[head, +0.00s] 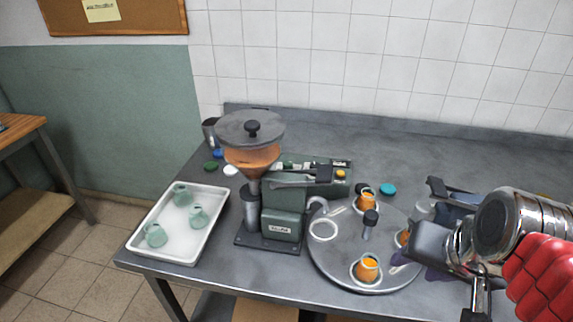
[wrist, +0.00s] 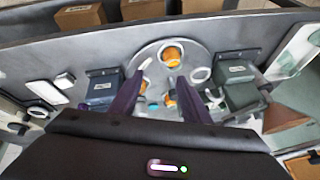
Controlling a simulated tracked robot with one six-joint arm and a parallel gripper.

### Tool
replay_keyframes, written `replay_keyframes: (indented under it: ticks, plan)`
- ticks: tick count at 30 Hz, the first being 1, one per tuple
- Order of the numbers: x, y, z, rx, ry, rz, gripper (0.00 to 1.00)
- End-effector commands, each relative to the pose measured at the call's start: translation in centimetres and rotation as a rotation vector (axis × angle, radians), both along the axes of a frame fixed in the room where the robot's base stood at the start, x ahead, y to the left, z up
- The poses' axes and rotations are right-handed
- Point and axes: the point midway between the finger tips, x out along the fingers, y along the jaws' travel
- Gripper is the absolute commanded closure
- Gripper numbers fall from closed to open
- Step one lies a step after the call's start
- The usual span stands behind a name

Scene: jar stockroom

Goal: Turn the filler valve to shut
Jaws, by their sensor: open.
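The filler (head: 284,222) is a dark green machine at the middle of the table, with a grey-lidded hopper (head: 250,155) holding orange-brown contents. A grey bar (head: 292,184) with a dark end runs across its top; it looks like the valve lever, but I cannot tell its setting. In the wrist view the filler (wrist: 237,88) is at the right. My gripper (wrist: 160,80) is open and empty, its purple fingers over the round turntable (wrist: 145,60). In the head view my gripper (head: 405,262) is right of the filler, apart from it, partly hidden by my arm.
The turntable (head: 335,262) carries orange-filled jars (head: 367,270) and a black-knobbed post (head: 370,222). A white tray (head: 150,235) with green jars is at the left. Coloured lids lie behind. A second machine (wrist: 102,90) is left in the wrist view.

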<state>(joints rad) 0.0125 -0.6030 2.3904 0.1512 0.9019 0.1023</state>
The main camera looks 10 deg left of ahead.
Motion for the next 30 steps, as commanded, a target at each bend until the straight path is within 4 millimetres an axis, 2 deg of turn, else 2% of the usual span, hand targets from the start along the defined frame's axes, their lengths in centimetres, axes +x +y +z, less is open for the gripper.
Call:
replay_keyframes:
  ticks: [16,30]
  plan:
    - [12.2,7.8,1.7,0.478,0.185,-0.358,0.57]
    - [23.3,13.1,0.7,0.838,0.388,-0.681,0.57]
